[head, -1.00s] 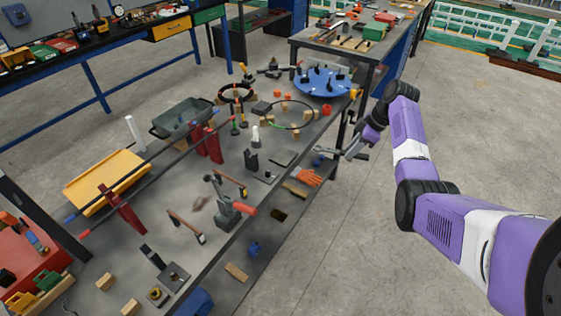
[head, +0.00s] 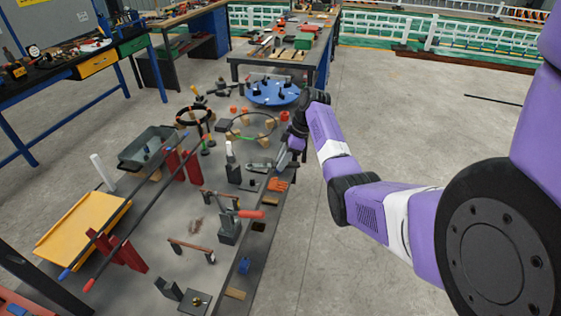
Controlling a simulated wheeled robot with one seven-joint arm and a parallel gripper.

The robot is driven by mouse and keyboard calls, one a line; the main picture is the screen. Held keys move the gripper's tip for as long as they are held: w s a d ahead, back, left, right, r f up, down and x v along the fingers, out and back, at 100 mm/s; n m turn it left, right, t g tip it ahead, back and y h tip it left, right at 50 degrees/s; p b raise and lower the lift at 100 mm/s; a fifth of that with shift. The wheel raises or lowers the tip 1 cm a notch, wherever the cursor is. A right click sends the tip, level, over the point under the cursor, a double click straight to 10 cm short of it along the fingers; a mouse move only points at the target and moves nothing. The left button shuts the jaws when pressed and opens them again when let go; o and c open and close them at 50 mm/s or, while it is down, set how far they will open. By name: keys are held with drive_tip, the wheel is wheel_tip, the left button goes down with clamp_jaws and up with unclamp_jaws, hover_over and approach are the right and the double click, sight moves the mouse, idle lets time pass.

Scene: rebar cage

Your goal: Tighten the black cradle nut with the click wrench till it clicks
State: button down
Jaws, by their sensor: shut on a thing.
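My gripper (head: 287,160) is over the right edge of the cluttered grey workbench (head: 150,232), small and far off in the head view. It is shut on a grey metal tool, which looks like the click wrench (head: 262,167) and points left over the bench top. The fingers are partly hidden by my own wrist. I cannot pick out the black cradle nut with certainty. Small dark fixtures stand below and left of the tool, including a dark plate (head: 250,186). I cannot tell whether the wrench touches anything.
A blue round plate (head: 272,93) with black pieces lies at the bench's far end. Two long bars rest on red stands (head: 182,165) at the left, beside a yellow tray (head: 80,232). A red-handled clamp (head: 228,228) stands nearer. The floor right of the bench is open.

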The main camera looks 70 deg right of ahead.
drive_tip(key=shift+s+d+f+b, duration=0.1)
drive_tip(key=shift+f+b, duration=1.95)
drive_tip(key=shift+f, duration=0.8)
drive_tip(key=shift+f+b, duration=0.8)
drive_tip(key=shift+f, duration=0.35)
drive_tip(key=shift+s+a+m+h+p, duration=0.25)
drive_tip(key=shift+a+m+p, duration=0.6)
drive_tip(key=shift+p, duration=0.9)
drive_tip(key=shift+s+a+m+h+p, duration=0.1)
drive_tip(key=shift+a+m+h+p, duration=0.25)
drive_tip(key=shift+a+m+p, duration=0.95)
drive_tip(key=shift+w+a+r+m+h+p, duration=0.1)
drive_tip(key=shift+a+m+h+p, duration=0.5)
drive_tip(key=shift+p, duration=1.55)
drive_tip(key=shift+w+a+m+p, duration=0.1)
drive_tip(key=shift+a+m+p, duration=0.3)
drive_tip(key=shift+a+m, duration=0.2)
drive_tip(key=shift+d, duration=0.15)
drive_tip(key=shift+d, duration=0.1)
